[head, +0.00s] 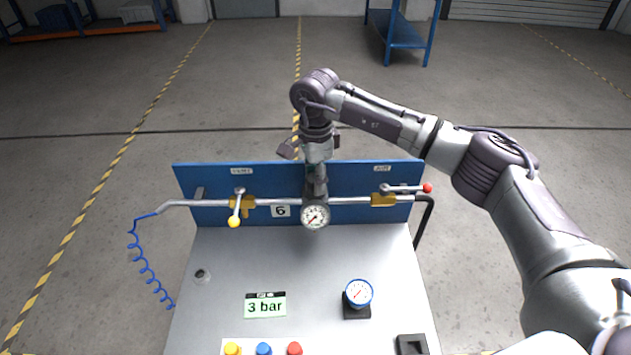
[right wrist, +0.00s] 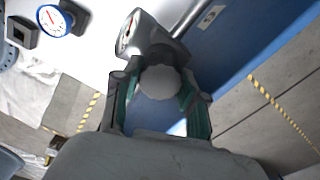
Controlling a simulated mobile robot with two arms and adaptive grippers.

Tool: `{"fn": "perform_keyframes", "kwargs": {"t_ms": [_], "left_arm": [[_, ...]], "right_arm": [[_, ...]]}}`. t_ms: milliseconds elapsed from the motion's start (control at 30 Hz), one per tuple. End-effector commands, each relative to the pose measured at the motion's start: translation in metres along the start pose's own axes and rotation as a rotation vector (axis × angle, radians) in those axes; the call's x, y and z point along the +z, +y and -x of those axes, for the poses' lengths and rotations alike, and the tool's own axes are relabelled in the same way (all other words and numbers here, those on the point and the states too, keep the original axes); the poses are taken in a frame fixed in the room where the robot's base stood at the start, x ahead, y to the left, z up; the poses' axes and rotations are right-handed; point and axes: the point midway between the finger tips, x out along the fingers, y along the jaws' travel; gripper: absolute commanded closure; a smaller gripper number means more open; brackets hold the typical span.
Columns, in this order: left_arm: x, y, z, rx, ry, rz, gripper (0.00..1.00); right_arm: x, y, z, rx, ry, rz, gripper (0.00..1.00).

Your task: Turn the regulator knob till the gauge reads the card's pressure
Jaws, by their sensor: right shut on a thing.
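The regulator's white-faced gauge (head: 315,216) sits on the pipe at the middle of the blue panel; its needle is too small to read surely. In the right wrist view the gauge (right wrist: 127,35) shows edge-on. My right gripper (head: 317,172) comes down from above onto the regulator. In the right wrist view its green-lined fingers (right wrist: 160,92) are shut on the round grey knob (right wrist: 160,80), one on each side. The gripper hides the knob in the head view. The card (head: 265,307) reads "3 bar" and lies on the grey bench top. My left gripper is not in view.
A yellow-tipped valve lever (head: 236,208) is left of the regulator, a red-tipped lever (head: 408,188) right. A blue-rimmed gauge (head: 359,292) stands on the bench (head: 225,315). Yellow, blue and red buttons (head: 264,349) line the front. A blue coiled hose (head: 143,265) hangs at left.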

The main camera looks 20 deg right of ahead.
Motion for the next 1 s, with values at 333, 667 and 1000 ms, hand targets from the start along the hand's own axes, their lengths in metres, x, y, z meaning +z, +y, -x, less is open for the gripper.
{"fn": "perform_keyframes", "kwargs": {"t_ms": [333,667,1000], "left_arm": [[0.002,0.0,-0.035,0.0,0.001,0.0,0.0],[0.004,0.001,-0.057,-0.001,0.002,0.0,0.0],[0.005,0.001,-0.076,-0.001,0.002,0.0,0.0]], "right_arm": [[0.0,0.0,-0.003,-0.004,0.0,-0.319,0.93],[0.0,0.0,-0.003,-0.003,0.0,-0.633,0.93],[0.0,0.001,-0.002,-0.003,-0.001,-0.956,0.93]]}}
